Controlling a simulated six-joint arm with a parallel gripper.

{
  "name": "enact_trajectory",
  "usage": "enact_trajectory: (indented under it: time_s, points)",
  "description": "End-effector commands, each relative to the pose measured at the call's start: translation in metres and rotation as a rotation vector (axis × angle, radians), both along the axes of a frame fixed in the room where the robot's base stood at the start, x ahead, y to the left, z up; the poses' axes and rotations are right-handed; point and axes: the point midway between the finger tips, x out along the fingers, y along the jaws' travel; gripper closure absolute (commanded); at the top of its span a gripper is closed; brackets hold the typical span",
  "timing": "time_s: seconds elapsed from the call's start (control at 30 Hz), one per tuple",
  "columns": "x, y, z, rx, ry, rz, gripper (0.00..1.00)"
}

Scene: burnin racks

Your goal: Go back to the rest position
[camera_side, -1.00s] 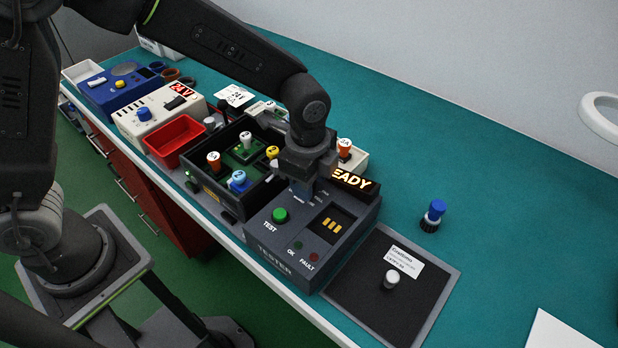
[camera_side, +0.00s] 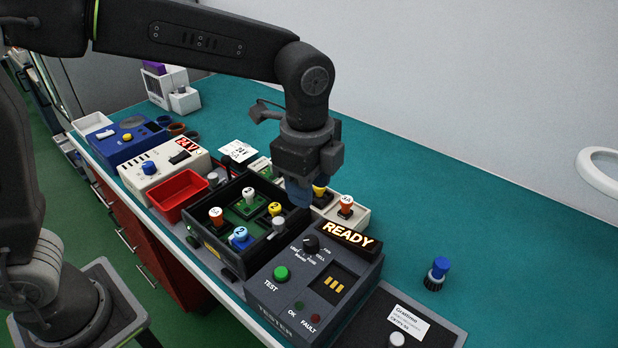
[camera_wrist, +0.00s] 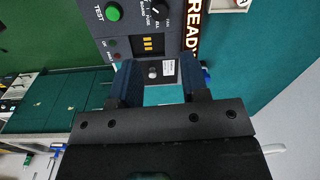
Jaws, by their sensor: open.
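My gripper (camera_side: 305,192) hangs above the back edge of the tester, pointing down. In the wrist view its two blue fingers (camera_wrist: 160,85) stand apart with nothing held between them. The dark grey tester (camera_side: 262,292) has a lit READY sign (camera_side: 347,235), a green TEST button (camera_side: 281,273) and a black knob (camera_side: 311,243). In the wrist view the tester (camera_wrist: 125,28) lies beyond the fingers. The fingertips are partly hidden in the side view.
A black rack (camera_side: 213,249) with several coloured knobs stands left of the tester. A red bin (camera_side: 180,199), a white 24 V supply (camera_side: 150,180) and a blue box (camera_side: 125,146) lie further left. A blue-capped part (camera_side: 437,273) stands on the teal bench.

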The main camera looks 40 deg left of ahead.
Motion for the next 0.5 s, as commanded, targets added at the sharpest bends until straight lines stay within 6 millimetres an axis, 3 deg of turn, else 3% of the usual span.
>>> enact_trajectory:
  time_s: [0.5]
  points:
    - [-0.0026, 0.0051, 0.0106, -0.005, -0.009, 0.026, 0.58]
